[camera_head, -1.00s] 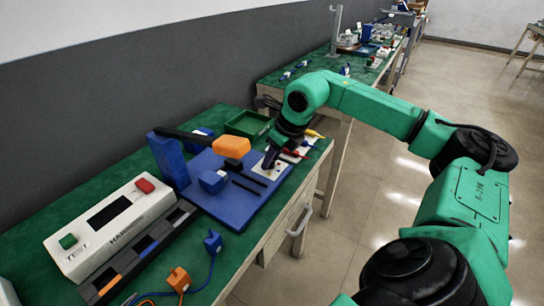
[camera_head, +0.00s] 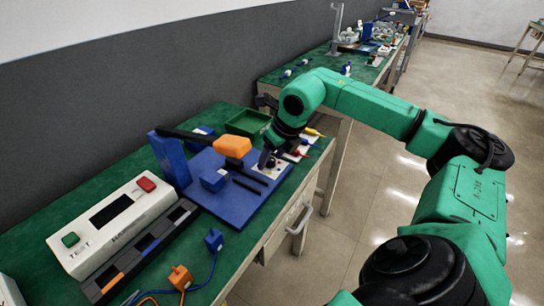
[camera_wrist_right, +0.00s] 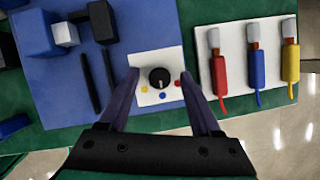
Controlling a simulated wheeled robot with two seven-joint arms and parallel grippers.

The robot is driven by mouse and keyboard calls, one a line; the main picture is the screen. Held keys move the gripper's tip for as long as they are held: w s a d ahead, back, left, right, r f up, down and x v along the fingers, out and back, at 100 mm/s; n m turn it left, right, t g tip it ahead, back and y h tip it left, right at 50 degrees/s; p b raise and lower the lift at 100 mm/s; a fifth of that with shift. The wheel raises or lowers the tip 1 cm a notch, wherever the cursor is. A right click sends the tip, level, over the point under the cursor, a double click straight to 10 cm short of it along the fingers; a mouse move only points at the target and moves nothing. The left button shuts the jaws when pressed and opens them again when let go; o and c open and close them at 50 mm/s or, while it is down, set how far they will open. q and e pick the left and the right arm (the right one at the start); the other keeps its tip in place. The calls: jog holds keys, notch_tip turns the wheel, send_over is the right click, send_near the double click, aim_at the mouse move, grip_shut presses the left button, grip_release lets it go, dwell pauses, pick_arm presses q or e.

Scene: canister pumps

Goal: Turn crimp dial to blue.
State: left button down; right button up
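The crimp dial (camera_wrist_right: 159,77) is a round black knob with a pale pointer mark, on a white plate (camera_wrist_right: 148,70) with yellow, blue and red dots. In the right wrist view the pointer mark faces down the picture, roughly towards the blue dot (camera_wrist_right: 162,96); its exact angle is too small to tell. My right gripper (camera_wrist_right: 159,74) is open, with one finger on each side of the knob and visible gaps between. In the head view my right gripper (camera_head: 267,158) is over the dial plate, at the blue base's right end. My left gripper is not in view.
The blue base (camera_head: 225,205) carries an orange-ended lever (camera_head: 231,147) and a blue block (camera_head: 213,180). Red, blue and yellow handled tools (camera_wrist_right: 258,68) lie right of the dial. A white tester (camera_head: 110,222) stands left. A green tray (camera_head: 247,123) is behind.

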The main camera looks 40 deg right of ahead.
jog(key=p+v, duration=0.1)
jog(key=v, duration=1.3)
jog(key=shift+r, duration=0.3)
